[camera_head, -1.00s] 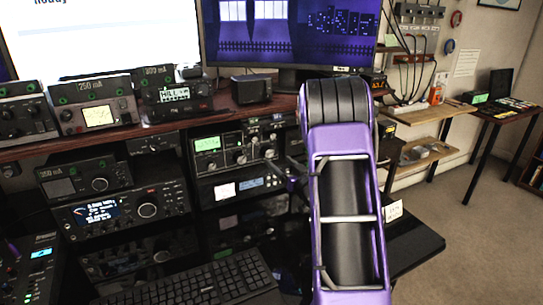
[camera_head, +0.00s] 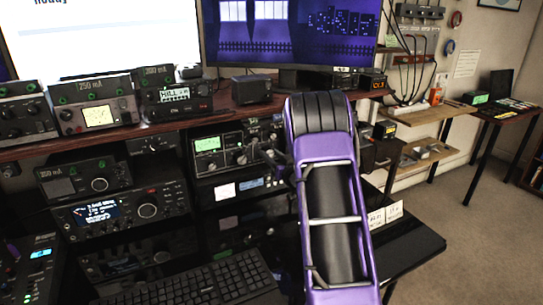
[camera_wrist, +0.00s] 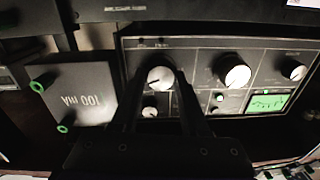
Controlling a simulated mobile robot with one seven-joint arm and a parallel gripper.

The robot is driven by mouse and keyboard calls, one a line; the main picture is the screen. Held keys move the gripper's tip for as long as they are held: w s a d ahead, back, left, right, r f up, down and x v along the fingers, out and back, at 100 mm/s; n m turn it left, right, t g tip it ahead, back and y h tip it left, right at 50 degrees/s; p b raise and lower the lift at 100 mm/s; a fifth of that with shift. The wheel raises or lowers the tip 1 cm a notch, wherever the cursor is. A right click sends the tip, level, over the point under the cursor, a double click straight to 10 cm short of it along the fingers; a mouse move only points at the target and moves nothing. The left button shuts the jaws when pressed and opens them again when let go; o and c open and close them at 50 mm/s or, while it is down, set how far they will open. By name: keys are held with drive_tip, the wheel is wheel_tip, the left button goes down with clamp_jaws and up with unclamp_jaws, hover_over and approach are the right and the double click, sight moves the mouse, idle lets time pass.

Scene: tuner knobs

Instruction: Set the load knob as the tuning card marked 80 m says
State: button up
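The tuner (camera_head: 225,150), with a lit green meter and several knobs, sits on the shelf under the desk top. It also shows upside down in the wrist view (camera_wrist: 205,92), with three larger white-faced knobs in a row. My gripper (camera_wrist: 160,82) has its dark fingers apart on either side of the end knob (camera_wrist: 160,77), at picture left. I cannot tell whether they touch it. The knob labels are too small to read, so I cannot tell which is the load knob. Two white cards (camera_head: 385,215) stand right of my arm; their writing is unreadable.
A box marked 100 mA (camera_wrist: 78,95) is beside the tuner in the wrist view. Other radios (camera_head: 122,212) fill the shelves at left. A keyboard (camera_head: 200,283) lies in front. Monitors (camera_head: 290,33) stand above. The floor at right is clear.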

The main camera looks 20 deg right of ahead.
clamp_jaws()
drive_tip(key=shift+n, duration=0.3)
drive_tip(key=n, duration=0.4)
drive_tip(key=shift+a+n, duration=0.1)
drive_tip(key=shift+n, duration=0.2)
drive_tip(key=n, duration=0.9)
drive_tip(key=shift+a+n, duration=0.15)
drive_tip(key=shift+n, duration=0.25)
drive_tip(key=n, duration=0.5)
drive_tip(key=shift+g+h, duration=0.3)
drive_tip(key=shift+h, duration=0.1)
drive_tip(key=shift+n, duration=0.3)
